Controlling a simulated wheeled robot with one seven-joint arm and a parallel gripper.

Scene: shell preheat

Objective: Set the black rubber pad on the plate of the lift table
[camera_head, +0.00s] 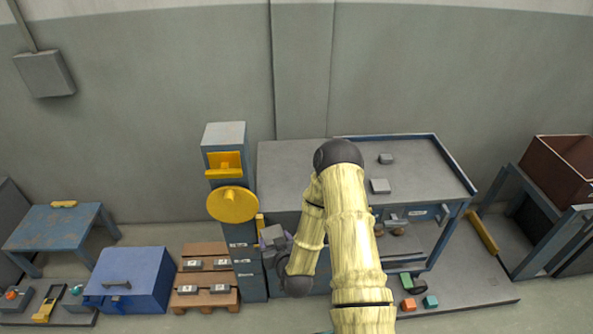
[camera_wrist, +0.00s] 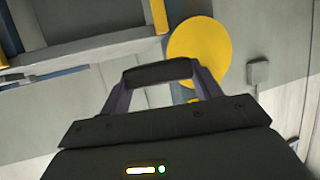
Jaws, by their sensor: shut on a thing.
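A black pad-like piece (camera_wrist: 160,72), which looks like the rubber pad, is held between the two dark fingers of my gripper (camera_wrist: 162,78) in the wrist view. My gripper is shut on it and holds it up, apart from other surfaces as far as I see. In the head view my gripper (camera_head: 274,238) is beside the blue column, mostly behind my arm, and the pad cannot be made out there. A yellow round disc (camera_head: 233,205) sits on the front of the column; it shows behind the fingers in the wrist view (camera_wrist: 200,50). I cannot tell which piece is the lift table.
A grey-topped bench (camera_head: 420,170) with small grey blocks stands behind my arm. A wooden pallet (camera_head: 205,301) with several labelled blocks, a blue box (camera_head: 130,280) and a blue table (camera_head: 50,228) are to the left. A brown bin (camera_head: 560,170) is at the right.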

